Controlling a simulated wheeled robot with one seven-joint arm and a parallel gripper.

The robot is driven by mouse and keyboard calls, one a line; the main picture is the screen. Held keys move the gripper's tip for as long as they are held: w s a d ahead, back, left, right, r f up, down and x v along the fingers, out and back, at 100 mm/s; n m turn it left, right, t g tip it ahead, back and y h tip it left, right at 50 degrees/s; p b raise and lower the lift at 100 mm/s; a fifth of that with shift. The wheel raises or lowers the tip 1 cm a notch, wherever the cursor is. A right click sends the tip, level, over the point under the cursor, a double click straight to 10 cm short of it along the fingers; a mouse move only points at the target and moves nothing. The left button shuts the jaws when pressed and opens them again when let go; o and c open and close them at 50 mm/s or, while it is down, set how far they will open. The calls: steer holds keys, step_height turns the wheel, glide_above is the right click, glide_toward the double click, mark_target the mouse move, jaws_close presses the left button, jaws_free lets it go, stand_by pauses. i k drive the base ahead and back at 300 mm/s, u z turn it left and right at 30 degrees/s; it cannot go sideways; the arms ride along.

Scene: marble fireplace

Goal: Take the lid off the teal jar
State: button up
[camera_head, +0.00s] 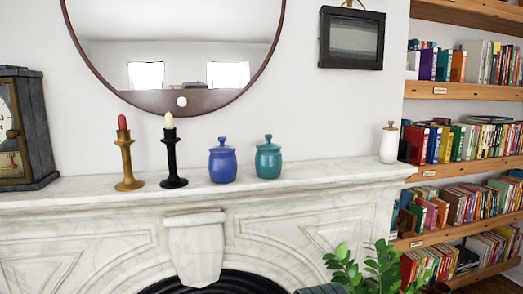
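The teal jar (268,162) stands upright on the white marble mantel (320,174), to the right of a blue jar of similar shape. Its teal lid (268,145), with a small round knob on top, sits on the jar. My gripper is not in view, and nothing touches the jar or its lid.
The blue jar (222,162) stands close at the left. A black candlestick (172,160), a gold candlestick (127,162) and a clock (25,130) are further left. The mantel between teal jar and bottle is clear. A plant (370,268) rises below.

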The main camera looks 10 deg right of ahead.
mark_target(268, 145)
steer(key=z, duration=0.7)
steer(key=i, duration=0.75)
steer(key=u, duration=0.35)
